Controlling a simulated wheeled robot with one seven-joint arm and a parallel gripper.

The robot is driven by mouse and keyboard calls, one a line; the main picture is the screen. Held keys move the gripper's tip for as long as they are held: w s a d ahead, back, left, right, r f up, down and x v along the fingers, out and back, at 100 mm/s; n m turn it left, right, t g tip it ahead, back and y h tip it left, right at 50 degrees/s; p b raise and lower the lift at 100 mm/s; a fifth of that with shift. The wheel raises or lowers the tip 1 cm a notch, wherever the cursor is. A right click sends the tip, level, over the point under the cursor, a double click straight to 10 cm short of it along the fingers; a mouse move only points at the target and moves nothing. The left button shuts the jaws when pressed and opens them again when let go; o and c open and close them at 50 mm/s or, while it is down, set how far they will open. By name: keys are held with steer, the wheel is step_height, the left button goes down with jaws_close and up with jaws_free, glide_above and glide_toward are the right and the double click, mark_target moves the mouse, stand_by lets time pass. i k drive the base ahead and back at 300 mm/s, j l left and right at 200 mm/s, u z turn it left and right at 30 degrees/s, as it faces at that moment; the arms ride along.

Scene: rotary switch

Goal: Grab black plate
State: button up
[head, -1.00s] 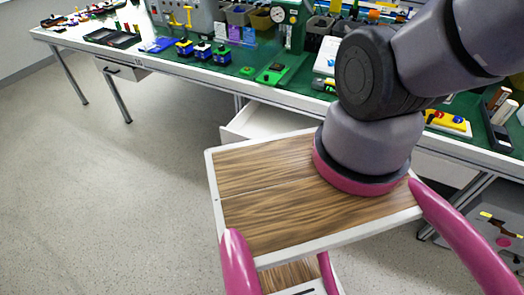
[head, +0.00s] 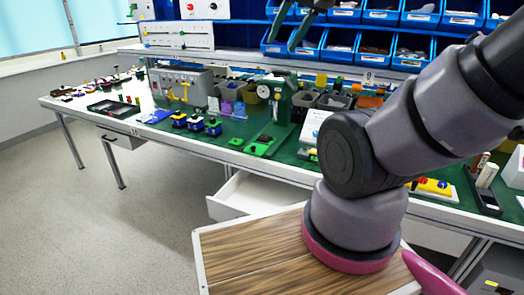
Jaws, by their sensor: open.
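A flat black tray-like plate (head: 113,108) lies on the left part of the green-topped bench in the head view, near its front edge. Small items stand at its right end. My gripper (head: 297,32) shows only partly at the top middle, dark against the blue bins. It is open, with its fingers pointing down, and looks empty. It is well apart from the black plate, up and to the right of it in the picture. A second black tray (head: 482,192) lies at the right end of the bench and holds light cylinders.
The bench (head: 150,133) carries several small switch blocks (head: 196,123), a grey control box (head: 180,88) and a green press (head: 277,105). An open white drawer (head: 250,193) juts out below. Blue bins (head: 375,42) line the back. The floor (head: 90,225) at left is clear.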

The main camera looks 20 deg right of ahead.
mark_target(267, 140)
steer(key=z, duration=0.9)
steer(key=j+z, duration=0.8)
steer(key=k+j+z, duration=0.15)
steer(key=z, duration=0.25)
steer(key=k+j+z, duration=0.15)
steer(key=j+z, duration=0.25)
steer(key=k+j, duration=0.15)
steer(key=j, duration=0.25)
steer(key=k+j+z, duration=0.1)
steer(key=j, duration=0.3)
steer(key=k+j+z, duration=0.1)
steer(key=k+j, duration=0.4)
steer(key=j, duration=0.3)
steer(key=i+j, duration=0.2)
steer(key=j+z, duration=0.05)
steer(key=j, duration=0.05)
